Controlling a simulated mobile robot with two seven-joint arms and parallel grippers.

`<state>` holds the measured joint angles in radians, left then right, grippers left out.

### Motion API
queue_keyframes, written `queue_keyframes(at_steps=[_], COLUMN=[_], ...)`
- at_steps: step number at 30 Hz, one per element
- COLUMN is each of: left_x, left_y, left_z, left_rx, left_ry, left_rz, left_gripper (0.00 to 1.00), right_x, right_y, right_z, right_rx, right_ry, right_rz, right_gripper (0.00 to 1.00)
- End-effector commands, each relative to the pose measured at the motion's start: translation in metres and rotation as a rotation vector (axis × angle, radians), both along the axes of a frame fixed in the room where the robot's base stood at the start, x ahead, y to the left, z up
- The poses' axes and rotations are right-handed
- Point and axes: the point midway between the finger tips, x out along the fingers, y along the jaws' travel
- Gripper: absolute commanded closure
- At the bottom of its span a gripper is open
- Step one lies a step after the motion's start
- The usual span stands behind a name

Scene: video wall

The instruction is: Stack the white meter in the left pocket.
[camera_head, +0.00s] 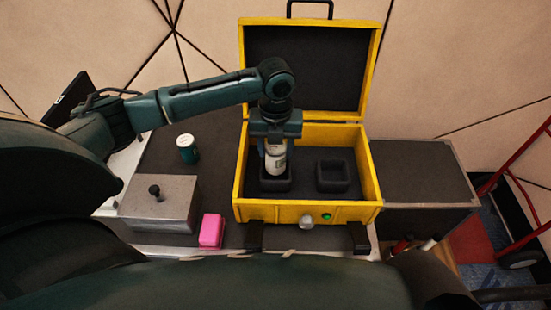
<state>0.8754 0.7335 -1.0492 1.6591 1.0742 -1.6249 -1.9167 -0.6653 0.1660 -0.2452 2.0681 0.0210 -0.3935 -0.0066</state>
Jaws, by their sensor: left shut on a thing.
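My left gripper (275,145) reaches down into the open yellow case (240,200) and is shut on the white meter (275,163). The meter is upright, in or just above the left pocket (275,184); I cannot tell whether it touches the bottom. The gripper's fingers partly cover the meter's upper part. The right pocket (333,176) is a dark square frame and looks empty. My right gripper is not in view.
The case lid (306,70) stands open behind. Left of the case are a dark green, white-topped can (187,149), a grey box (158,204) with a black knob, and a pink block (211,231). A dark flat-topped box (418,174) stands at right.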

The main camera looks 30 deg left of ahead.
Motion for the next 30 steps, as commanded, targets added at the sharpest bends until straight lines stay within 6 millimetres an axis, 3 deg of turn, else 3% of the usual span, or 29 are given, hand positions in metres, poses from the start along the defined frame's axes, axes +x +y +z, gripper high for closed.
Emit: queue_keyframes(at_steps=[7, 23, 24, 30], left_x=[-0.001, 0.0, -0.001, -0.001], left_y=[0.0, 0.0, 0.0, 0.0], left_z=[-0.037, -0.047, -0.048, -0.048], left_rx=[0.0, 0.0, 0.0, 0.0], left_ry=[0.002, 0.001, 0.001, 0.001], left_rz=[0.001, 0.001, 0.001, 0.001], left_gripper=[0.8, 0.8, 0.51, 0.35], right_x=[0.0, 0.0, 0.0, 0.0], right_y=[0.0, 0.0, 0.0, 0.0], right_z=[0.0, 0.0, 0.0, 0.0], right_rx=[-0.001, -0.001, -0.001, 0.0], right_ry=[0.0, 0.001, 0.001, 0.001], right_rz=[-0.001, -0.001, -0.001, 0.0], right_gripper=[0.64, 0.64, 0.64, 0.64])
